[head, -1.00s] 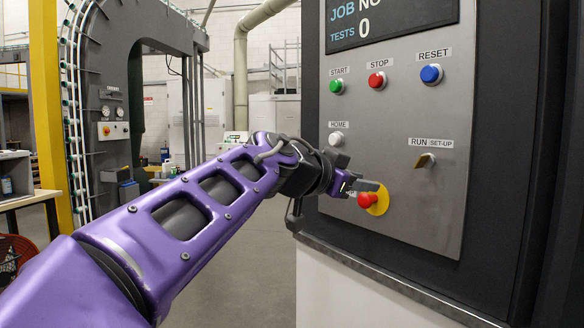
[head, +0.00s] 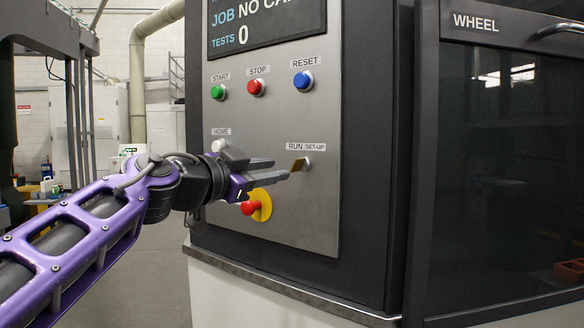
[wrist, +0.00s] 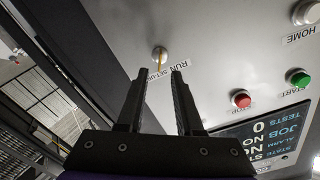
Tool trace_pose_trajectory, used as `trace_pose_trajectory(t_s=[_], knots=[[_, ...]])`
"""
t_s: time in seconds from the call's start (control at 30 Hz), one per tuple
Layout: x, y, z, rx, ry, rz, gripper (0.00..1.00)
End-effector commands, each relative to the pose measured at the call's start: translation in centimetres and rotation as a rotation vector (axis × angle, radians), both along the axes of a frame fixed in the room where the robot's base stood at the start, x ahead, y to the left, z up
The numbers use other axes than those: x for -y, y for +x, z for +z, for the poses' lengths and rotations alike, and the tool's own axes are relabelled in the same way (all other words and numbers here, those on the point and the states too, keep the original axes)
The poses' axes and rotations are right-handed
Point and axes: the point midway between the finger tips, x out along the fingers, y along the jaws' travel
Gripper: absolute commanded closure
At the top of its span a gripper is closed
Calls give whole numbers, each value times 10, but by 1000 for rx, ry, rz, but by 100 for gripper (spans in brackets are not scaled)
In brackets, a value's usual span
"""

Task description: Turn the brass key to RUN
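The brass key (head: 299,164) sits in its round switch on the grey panel, under the RUN / SET-UP label (head: 306,147). I cannot tell for sure which position it is turned to. It also shows in the wrist view (wrist: 161,58), just beyond the fingertips and between their lines. My gripper (head: 282,167) is open and empty, its two dark fingers pointing at the key from the left. In the wrist view my gripper (wrist: 158,75) has its fingers apart, with a small gap between the tips and the key.
A red mushroom button on a yellow plate (head: 263,205) is just below my gripper. The HOME button (head: 221,146) is close to the wrist. START (head: 217,92), STOP (head: 256,87) and RESET (head: 303,82) buttons are above. A dark glazed door (head: 505,170) stands at the right.

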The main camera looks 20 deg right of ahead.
Motion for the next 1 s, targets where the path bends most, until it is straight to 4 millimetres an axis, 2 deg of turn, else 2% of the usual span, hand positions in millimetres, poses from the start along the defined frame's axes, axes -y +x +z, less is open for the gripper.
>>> trace_pose_trajectory(t_s=[0.1, 0.33, 0.5, 0.77, 0.97, 1.0], knots=[[24, 12, 0, -1, 0, -3, 65], [52, 29, 0, -1, 0, 0, 65], [61, 34, 0, -1, -1, 1, 65], [61, 34, 0, 0, -1, 2, 65], [61, 34, 0, 0, -1, 2, 99], [61, 34, 0, 0, -1, 2, 100]])
